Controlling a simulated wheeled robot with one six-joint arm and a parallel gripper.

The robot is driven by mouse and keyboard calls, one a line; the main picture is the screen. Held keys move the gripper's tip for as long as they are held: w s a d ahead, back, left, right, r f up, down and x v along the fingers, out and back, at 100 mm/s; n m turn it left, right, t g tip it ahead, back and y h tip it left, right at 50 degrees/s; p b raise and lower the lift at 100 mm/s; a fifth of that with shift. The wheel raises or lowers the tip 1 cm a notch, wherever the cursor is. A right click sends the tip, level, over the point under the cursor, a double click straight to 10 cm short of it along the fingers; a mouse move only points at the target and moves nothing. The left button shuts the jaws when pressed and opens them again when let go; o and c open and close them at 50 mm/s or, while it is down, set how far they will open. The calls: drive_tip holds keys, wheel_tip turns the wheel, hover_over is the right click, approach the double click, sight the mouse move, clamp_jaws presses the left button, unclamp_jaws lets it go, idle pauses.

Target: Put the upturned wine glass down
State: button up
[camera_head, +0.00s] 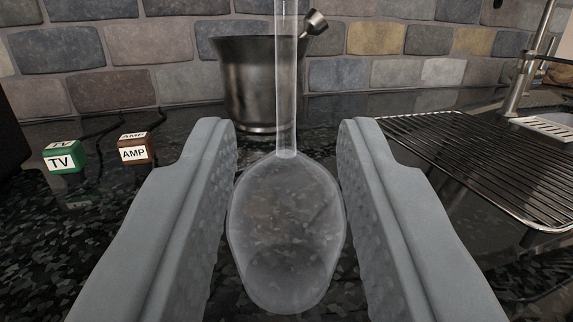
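The clear wine glass (287,235) is upside down in the middle of the view, its bowl low and its stem rising out of the top of the picture. Its foot is out of view. My gripper (287,140) has one grey finger on each side of the bowl. Both finger pads appear to meet the bowl's sides, so it looks shut on the glass. The glass looks upright along its stem. I cannot tell whether its rim touches the dark stone counter (120,190) or hangs above it.
A metal bucket (255,85) with a tool handle (315,22) stands behind the glass. A green TV block (62,158) and a brown AMP block (135,148) sit at left. A wire drain rack (480,165) lies at right, near a metal tap (530,60). A stone wall (150,45) closes the back.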

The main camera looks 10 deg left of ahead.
drive_tip(key=shift+s+d+f, duration=0.1)
drive_tip(key=shift+s+f, duration=0.1)
drive_tip(key=shift+s, duration=0.9)
drive_tip(key=shift+s+d+f, duration=0.1)
drive_tip(key=shift+s+f, duration=0.05)
drive_tip(key=shift+s, duration=0.9)
drive_tip(key=s+r, duration=0.3)
drive_tip(key=s, duration=0.8)
drive_tip(key=s+a+r+g+h, duration=0.1)
drive_tip(key=s+r, duration=0.2)
drive_tip(key=s, duration=0.8)
drive_tip(key=s+r+m+g+h, duration=0.1)
drive_tip(key=s+r, duration=0.3)
drive_tip(key=s, duration=0.7)
drive_tip(key=shift+s+a, duration=0.2)
drive_tip(key=shift+a, duration=0.1)
